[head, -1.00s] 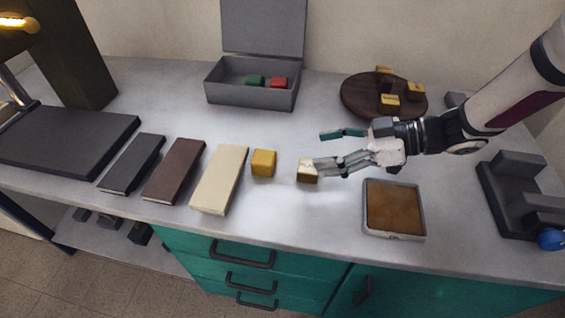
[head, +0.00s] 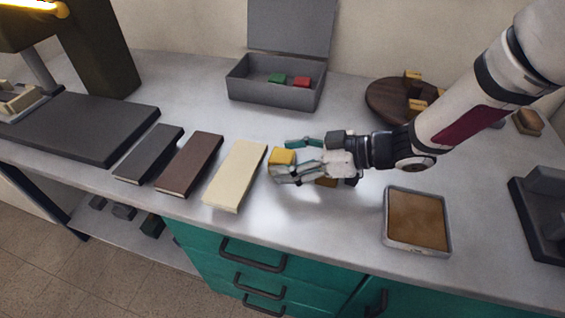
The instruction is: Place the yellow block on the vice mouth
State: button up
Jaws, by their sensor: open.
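The yellow block (head: 283,156) sits on the pale bench top just right of the cream book. My gripper (head: 279,158) is open with its fingers pointing left around the block. One finger is on the far side and the other on the near side, covering the block's lower part. I cannot tell whether either finger touches it. The dark grey vice (head: 543,215) stands at the right edge, partly cut off, so its mouth is not fully seen.
A two-tone block (head: 326,182) is partly hidden under my gripper. A brown-filled tray (head: 388,222) lies between it and the vice. Cream (head: 236,175), brown (head: 190,162) and dark (head: 149,153) books lie left. An open grey box (head: 275,95) and a round wooden board (head: 377,100) stand behind.

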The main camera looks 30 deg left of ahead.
aim_at(288, 157)
jog(key=shift+a, duration=0.2)
jog(key=c, duration=1.4)
jog(key=shift+r, duration=0.4)
notch_tip(288, 157, up, 3)
jog(key=shift+s+r+p, duration=0.1)
jog(key=shift+p, duration=0.6)
jog(key=s+d, duration=0.2)
jog(key=s, duration=0.1)
jog(key=s+d+p, duration=0.1)
jog(key=s+d, duration=0.2)
jog(key=s, duration=0.1)
jog(key=s+d+r+p, duration=0.1)
jog(key=s+d, duration=0.2)
jog(key=s, duration=0.1)
jog(key=shift+s, duration=0.2)
jog(key=p, duration=0.1)
jog(key=s+d+p, duration=0.1)
jog(key=p, duration=0.1)
jog(key=shift+s+d, duration=0.1)
jog(key=shift+s, duration=0.15)
